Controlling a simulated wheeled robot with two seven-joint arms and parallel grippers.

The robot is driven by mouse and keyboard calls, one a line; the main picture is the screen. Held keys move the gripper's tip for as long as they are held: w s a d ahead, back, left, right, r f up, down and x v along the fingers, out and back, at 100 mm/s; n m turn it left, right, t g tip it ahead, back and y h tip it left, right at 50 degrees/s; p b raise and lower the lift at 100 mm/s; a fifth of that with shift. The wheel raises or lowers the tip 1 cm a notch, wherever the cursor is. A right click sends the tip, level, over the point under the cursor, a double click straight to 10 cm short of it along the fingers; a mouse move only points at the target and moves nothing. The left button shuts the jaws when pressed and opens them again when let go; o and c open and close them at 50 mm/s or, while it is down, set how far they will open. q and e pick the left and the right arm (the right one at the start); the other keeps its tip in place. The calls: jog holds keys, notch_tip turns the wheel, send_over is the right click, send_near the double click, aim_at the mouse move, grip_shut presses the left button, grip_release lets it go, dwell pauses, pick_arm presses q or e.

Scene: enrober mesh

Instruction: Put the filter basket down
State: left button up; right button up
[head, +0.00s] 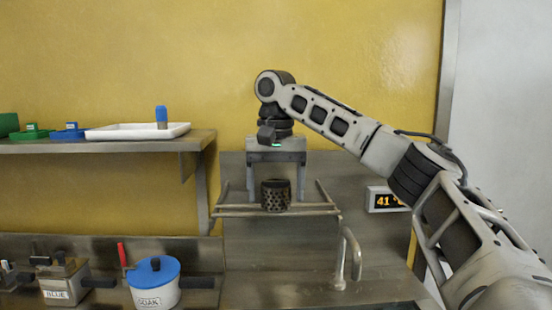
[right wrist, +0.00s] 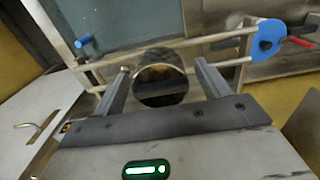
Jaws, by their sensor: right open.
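The filter basket (head: 276,195) is a dark perforated cylinder. It stands upright on the metal rail rack (head: 235,211) on the back wall. My right gripper (head: 275,188) is directly above it, pointing down, with one finger on each side of the basket and a gap at each side. It is open and holds nothing. In the right wrist view the basket (right wrist: 160,97) shows its round open top between the two spread fingers. My left gripper is not in view.
A shelf (head: 110,146) at left holds a white tray (head: 110,132) with a blue-topped item. Below stand a blue-lidded pot marked SOAK (head: 155,297) and a metal box marked BLUE (head: 62,282). A tap (head: 345,255) rises at the sink. A display (head: 382,200) reads 41.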

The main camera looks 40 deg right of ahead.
aim_at(276, 182)
notch_tip(276, 182, up, 11)
jog(key=shift+r, duration=0.2)
jog(key=shift+f, duration=0.1)
dwell(0.7)
